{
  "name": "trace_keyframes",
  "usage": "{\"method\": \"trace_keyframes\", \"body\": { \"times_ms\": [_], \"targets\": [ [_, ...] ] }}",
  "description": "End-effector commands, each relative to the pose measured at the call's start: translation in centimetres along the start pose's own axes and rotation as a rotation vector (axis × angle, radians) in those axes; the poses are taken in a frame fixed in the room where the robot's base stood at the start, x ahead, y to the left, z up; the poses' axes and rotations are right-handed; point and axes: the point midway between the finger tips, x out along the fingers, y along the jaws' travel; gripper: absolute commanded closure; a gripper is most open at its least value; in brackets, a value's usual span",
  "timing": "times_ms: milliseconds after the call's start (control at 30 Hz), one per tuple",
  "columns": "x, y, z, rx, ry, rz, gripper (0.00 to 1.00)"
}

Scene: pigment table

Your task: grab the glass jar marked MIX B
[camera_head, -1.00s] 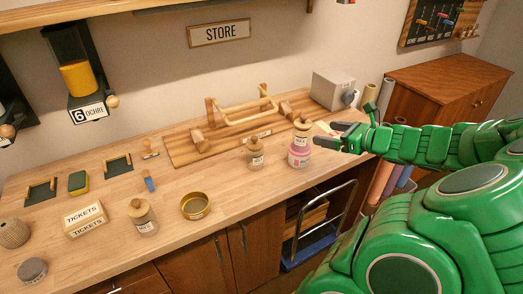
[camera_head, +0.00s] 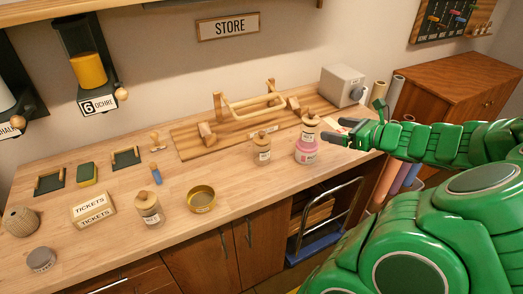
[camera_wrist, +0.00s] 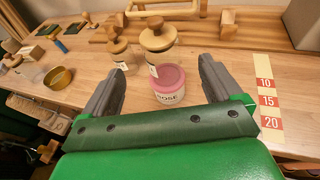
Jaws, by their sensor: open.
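Three glass jars with wooden lids stand on the bench: one at the front left (camera_head: 147,210), one in the middle (camera_head: 262,152), one at the right (camera_head: 309,130). Their labels are too small to read surely, so I cannot tell which is MIX B. The right jar stands behind a pink ROSE pot (camera_head: 306,153), which hides its lower part. My gripper (camera_head: 343,131) is open, just right of these two. In the wrist view, the ROSE pot (camera_wrist: 168,86) shows between my fingers (camera_wrist: 160,88), with the right jar (camera_wrist: 158,42) beyond it and the middle jar (camera_wrist: 119,50) left of that.
A brass dish (camera_head: 201,199), a TICKETS box (camera_head: 94,211) and a grey lidded tin (camera_head: 41,259) lie to the left. A wooden rack (camera_head: 240,125) stands behind the jars, with a grey box (camera_head: 343,85) at its right. A numbered strip (camera_wrist: 268,103) lies right of my gripper.

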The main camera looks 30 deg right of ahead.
Motion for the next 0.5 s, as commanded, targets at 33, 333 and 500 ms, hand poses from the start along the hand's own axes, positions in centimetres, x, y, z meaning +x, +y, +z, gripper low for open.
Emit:
{"method": "trace_keyframes", "body": {
  "times_ms": [33, 333, 500],
  "targets": [
    [-0.1, 0.0, 0.3, -0.003, 0.000, -0.001, 0.08],
    [-1.5, 0.0, 5.0, -0.005, 0.001, 0.000, 0.08],
    [1.6, 1.3, 5.5, -0.013, 0.009, 0.043, 0.08]
  ]
}}
